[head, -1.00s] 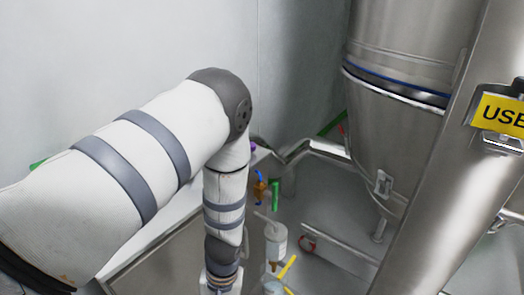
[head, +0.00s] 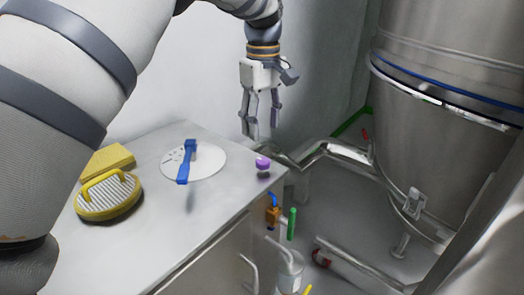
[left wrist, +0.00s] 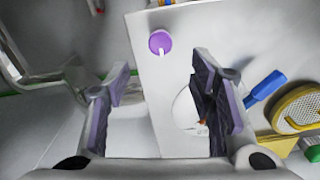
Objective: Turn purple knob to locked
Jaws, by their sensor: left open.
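The purple knob (head: 263,163) sits near the back right corner of the steel worktop (head: 215,225). In the left wrist view the purple knob (left wrist: 160,41) shows from above with a pale pointer mark at its lower edge. My left gripper (head: 257,136) points down with its fingers apart, above and behind the knob and not touching it. In the left wrist view my left gripper (left wrist: 160,105) is open and empty, with the knob beyond the fingertips. Any lock marking is too small to read. My right gripper is not in view.
On the worktop lie a white disc (head: 215,160), a blue-handled brush (head: 186,163), a yellow sponge (head: 108,161) and a yellow-handled scrubber (head: 110,197). An orange valve (head: 272,216) and pipes are beside the worktop. A large steel vessel (head: 430,150) stands at right.

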